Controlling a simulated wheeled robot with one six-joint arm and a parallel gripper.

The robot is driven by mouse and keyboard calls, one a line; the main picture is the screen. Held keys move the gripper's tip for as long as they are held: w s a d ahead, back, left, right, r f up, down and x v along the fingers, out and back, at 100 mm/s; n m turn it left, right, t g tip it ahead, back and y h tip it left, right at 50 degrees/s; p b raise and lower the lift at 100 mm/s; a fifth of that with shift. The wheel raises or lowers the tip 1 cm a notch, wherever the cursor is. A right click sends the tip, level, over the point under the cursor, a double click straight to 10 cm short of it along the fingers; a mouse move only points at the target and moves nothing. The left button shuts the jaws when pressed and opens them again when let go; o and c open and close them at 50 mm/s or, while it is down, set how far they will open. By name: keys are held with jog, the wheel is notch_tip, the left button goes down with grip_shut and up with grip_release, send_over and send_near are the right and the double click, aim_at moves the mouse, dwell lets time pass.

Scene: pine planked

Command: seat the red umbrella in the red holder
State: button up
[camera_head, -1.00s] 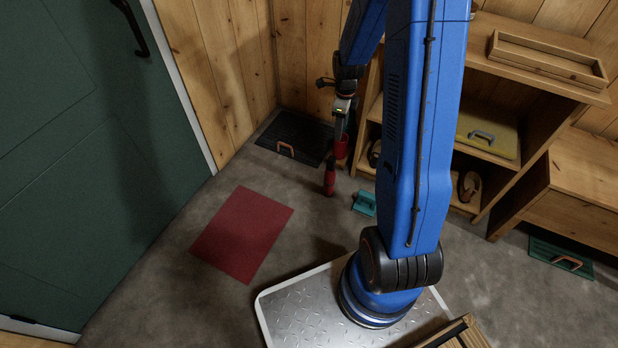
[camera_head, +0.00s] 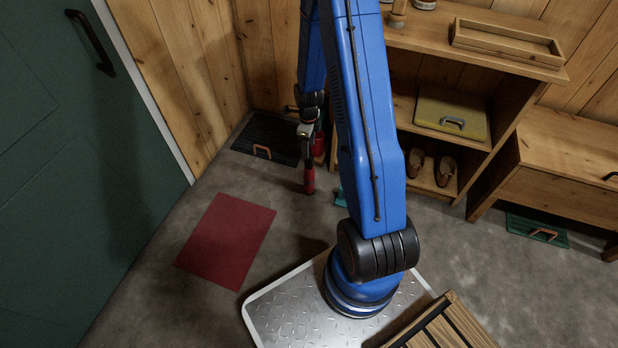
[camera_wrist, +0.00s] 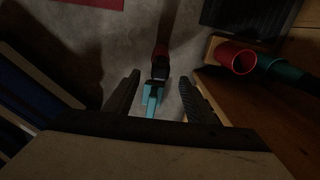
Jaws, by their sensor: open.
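The red umbrella (camera_head: 309,181) shows as a short red upright shape below my gripper (camera_head: 308,150) in the head view. In the wrist view the umbrella (camera_wrist: 161,50) has a dark top end and lies in line with the gap between the fingers. My gripper (camera_wrist: 158,92) is open; whether the fingers touch the umbrella cannot be told. The red holder (camera_wrist: 237,60) is a round open cup to the right of the gripper in the wrist view. In the head view the holder (camera_head: 318,144) is partly hidden behind my gripper.
A green cup (camera_wrist: 282,70) sits beside the red holder on a wooden stand (camera_wrist: 211,47). A teal object (camera_wrist: 150,103) lies on the floor below the fingers. A wooden shelf unit (camera_head: 470,168) stands right of my arm. A red mat (camera_head: 226,240) lies on open floor at left.

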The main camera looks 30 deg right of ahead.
jog(key=shift+d+f, duration=0.1)
jog(key=shift+f, duration=3.4)
grip_shut()
